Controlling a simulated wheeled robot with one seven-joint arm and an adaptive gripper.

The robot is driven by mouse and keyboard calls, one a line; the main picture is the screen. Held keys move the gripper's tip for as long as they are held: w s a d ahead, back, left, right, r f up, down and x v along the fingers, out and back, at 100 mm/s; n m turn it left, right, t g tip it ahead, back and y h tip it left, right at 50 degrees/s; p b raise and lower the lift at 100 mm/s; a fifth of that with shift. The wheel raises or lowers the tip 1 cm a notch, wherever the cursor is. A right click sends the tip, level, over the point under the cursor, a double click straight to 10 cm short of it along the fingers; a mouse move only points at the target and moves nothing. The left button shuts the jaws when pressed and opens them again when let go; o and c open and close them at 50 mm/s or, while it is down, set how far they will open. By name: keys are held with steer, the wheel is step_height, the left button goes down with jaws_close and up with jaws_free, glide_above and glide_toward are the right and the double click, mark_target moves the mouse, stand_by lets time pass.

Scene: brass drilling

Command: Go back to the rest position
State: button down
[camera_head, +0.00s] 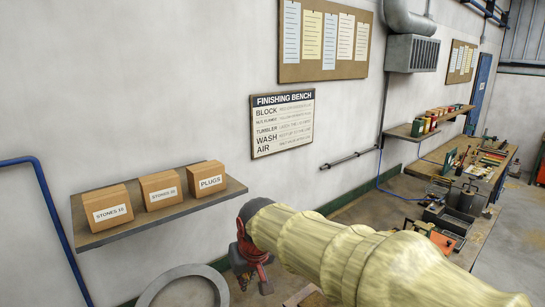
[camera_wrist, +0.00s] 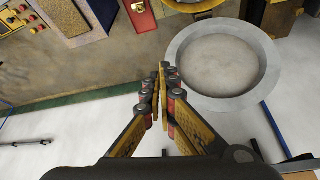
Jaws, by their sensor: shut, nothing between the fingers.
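My gripper (camera_wrist: 162,72) shows in the wrist view with its two yellow fingers brought together at the tips. Nothing is held between them. The fingertips are close to the left edge of a large grey ring (camera_wrist: 181,85) in the picture; I cannot tell the depth between them. In the head view my arm, in a pale yellow sleeve, reaches from the lower right toward the middle. The fingertips cannot be made out clearly there.
A wall shelf (camera_head: 150,222) with several cardboard boxes (camera_head: 160,189) is left of my arm. The grey ring's top also shows below it (camera_head: 185,271). A cluttered workbench (camera_head: 425,169) runs along the wall at right. Open floor (camera_head: 520,245) lies at far right.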

steer(key=s+d+f+m+b, duration=0.1)
steer(key=s+d+f+b, duration=0.35)
steer(key=d, duration=0.35)
steer(key=s+d+f+m+b, duration=0.1)
steer(key=s+d+f+b, duration=0.3)
steer(key=d, duration=0.3)
steer(key=s+d+f+m+h+b, duration=0.1)
steer(key=s+d+f+b, duration=0.4)
steer(key=s, duration=0.3)
steer(key=s+d+f+m+t+h+b, duration=0.1)
steer(key=s+d+f+m+b, duration=0.1)
steer(key=s+d+f+b, duration=0.4)
step_height(320, 180, down, 2)
steer(key=shift+s+f, duration=0.1)
steer(key=shift+s, duration=1)
